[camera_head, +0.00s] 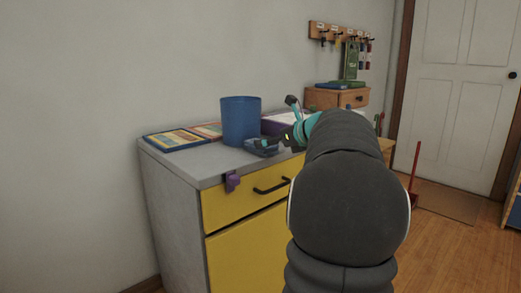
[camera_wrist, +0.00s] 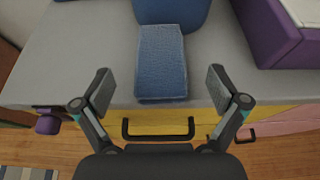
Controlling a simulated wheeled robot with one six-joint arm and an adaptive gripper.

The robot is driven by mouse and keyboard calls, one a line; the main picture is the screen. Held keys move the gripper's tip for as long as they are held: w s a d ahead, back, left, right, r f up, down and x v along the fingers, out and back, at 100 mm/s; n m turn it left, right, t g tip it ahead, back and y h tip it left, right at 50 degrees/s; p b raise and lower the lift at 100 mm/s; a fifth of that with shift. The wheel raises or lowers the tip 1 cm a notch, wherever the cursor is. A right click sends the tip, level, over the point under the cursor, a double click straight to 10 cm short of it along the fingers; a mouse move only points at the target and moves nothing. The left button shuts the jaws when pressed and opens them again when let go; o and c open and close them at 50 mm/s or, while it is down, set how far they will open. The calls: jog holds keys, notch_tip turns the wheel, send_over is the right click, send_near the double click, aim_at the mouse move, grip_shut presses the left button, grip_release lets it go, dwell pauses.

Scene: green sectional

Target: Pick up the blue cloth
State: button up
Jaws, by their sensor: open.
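The blue cloth (camera_wrist: 160,62) lies on the grey counter top as a flat folded rectangle, its near end close to the front edge. In the head view only a small part of the cloth (camera_head: 262,149) shows beside my gripper (camera_head: 283,140), and my arm hides some of the area. In the wrist view my gripper (camera_wrist: 160,93) is open, with one finger on each side of the cloth's near end. Both fingers look apart from the cloth, and nothing is between them but the view of it.
A blue bin (camera_head: 240,121) stands just behind the cloth. A purple box (camera_wrist: 268,32) is to the right. Flat colourful boards (camera_head: 175,140) lie at left. Below the counter's front edge is a yellow drawer with a black handle (camera_wrist: 158,135). A purple clip (camera_head: 232,181) hangs on the edge.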

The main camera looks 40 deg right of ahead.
jog(key=shift+f+b+x, duration=0.2)
jog(key=shift+b+x, duration=0.35)
jog(key=shift+x, duration=2.15)
jog(key=shift+s, duration=0.15)
jog(key=c, duration=1.2)
jog(key=shift+r, duration=0.3)
jog(key=shift+s+d+r+p, duration=0.15)
jog(key=shift+s+d+p, duration=0.1)
jog(key=shift+s, duration=2.75)
jog(key=shift+s+d+r+p, duration=0.2)
jog(key=shift+s+d+p, duration=0.1)
jog(key=shift+s, duration=2.7)
jog(key=shift+s+d+r+p, duration=0.15)
jog(key=shift+s+d+p, duration=0.1)
jog(key=shift+s, duration=2.75)
